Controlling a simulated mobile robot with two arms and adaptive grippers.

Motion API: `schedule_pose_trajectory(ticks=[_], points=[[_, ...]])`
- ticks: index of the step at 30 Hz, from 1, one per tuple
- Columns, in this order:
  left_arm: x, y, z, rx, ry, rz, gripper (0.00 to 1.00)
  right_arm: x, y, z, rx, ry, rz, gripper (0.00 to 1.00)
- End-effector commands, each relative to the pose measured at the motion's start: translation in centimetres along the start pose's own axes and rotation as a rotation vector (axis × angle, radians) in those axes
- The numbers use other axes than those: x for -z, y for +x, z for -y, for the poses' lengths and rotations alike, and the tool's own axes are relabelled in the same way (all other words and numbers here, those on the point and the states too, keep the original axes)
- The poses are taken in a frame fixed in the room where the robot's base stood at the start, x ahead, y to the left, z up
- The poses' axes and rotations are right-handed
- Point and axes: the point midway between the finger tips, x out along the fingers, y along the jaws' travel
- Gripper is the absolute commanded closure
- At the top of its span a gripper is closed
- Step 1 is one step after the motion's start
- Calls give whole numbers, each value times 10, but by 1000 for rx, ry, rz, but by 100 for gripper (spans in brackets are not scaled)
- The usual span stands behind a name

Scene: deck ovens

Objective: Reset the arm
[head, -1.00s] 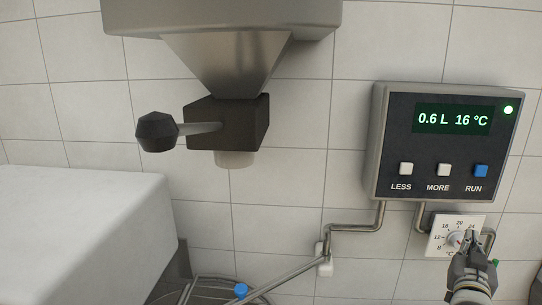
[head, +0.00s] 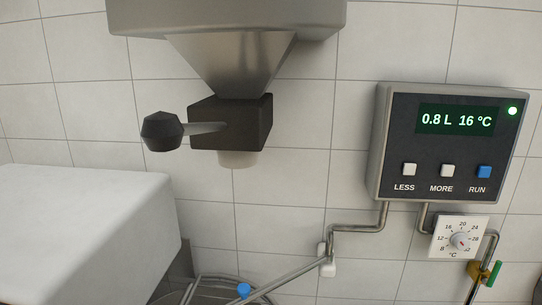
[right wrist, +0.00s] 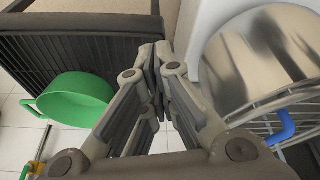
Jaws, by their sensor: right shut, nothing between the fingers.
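My right gripper (right wrist: 158,75) shows in the right wrist view with its fingers together and nothing between them. It is out of the head view. My left gripper is in neither view. In the head view the wall control box (head: 447,143) has a display (head: 456,120) reading 0.8 L 16 °C, a lit green light, and the LESS, MORE and RUN buttons. The temperature dial (head: 460,238) is on the wall below the box, with no gripper at it.
A metal hopper (head: 235,60) with a black valve and knobbed lever (head: 162,131) hangs at upper left.

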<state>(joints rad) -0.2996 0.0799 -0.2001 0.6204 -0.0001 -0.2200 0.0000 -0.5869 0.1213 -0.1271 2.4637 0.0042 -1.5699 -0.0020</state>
Motion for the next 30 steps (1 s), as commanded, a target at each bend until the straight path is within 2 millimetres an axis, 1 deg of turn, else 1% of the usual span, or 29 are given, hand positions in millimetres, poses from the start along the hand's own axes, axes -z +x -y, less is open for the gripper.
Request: schedule_pose_trajectory(ticks=[1,5,8,11,12,14,15,17,18,21,26,30], points=[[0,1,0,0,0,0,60,1,16,-2,-6,3,4,100],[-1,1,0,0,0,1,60,-1,48,-2,-5,4,14,100],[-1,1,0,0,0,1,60,-6,76,-1,-3,3,26,100],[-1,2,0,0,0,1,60,-14,108,0,-1,1,39,100],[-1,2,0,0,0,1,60,-19,122,1,0,0,46,100],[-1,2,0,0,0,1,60,-27,143,2,1,-1,54,100],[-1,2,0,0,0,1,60,-32,157,3,2,-2,60,100],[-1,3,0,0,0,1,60,-42,177,4,4,-4,68,100],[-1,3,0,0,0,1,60,-50,190,4,4,-5,74,100],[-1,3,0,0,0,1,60,-69,221,6,6,-7,88,100],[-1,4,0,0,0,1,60,-106,264,8,9,-12,112,100],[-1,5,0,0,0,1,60,-143,296,10,11,-17,133,100]])
